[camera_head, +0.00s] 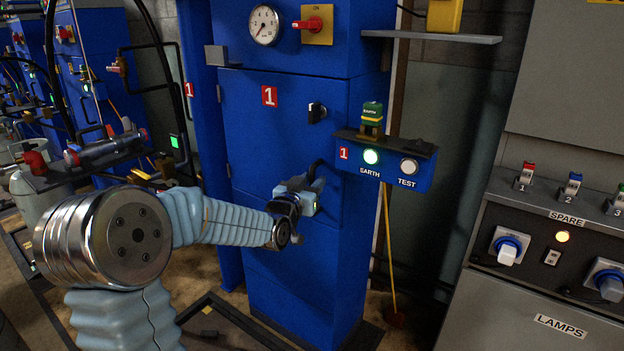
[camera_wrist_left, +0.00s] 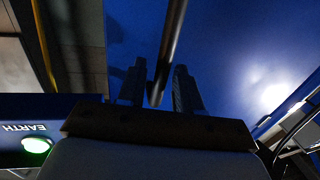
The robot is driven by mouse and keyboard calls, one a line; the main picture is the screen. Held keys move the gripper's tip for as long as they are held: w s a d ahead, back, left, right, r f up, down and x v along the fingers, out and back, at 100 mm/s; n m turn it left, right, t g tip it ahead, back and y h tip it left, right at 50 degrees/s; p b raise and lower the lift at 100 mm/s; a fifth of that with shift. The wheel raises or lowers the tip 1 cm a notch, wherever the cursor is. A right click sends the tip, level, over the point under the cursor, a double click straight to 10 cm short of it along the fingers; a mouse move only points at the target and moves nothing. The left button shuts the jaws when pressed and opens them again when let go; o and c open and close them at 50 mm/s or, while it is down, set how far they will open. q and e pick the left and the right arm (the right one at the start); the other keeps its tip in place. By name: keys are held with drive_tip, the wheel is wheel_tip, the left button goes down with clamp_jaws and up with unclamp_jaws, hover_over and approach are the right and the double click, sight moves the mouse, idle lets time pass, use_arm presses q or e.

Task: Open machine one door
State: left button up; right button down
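Machine one is a tall blue cabinet with a blue door (camera_head: 262,135) marked with a red "1" label (camera_head: 269,96). The door looks closed. A small black and metal knob (camera_head: 317,112) is on the door's upper right. My left gripper (camera_head: 314,172) is at the door's right side, below the knob. In the left wrist view the gripper (camera_wrist_left: 158,78) has its two dark fingers apart. A metal bar (camera_wrist_left: 170,45) runs between them, with gaps visible; I cannot tell whether it touches either finger. My right gripper is not in view.
A blue box with EARTH and TEST lamps (camera_head: 389,166) juts out right of the door, close to my left gripper. A grey control panel (camera_head: 553,236) stands at the right. A gas cylinder (camera_head: 38,190) and more blue cabinets are at the left.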

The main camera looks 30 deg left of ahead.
use_arm(q)
drive_tip(key=shift+w, duration=0.25)
clamp_jaws()
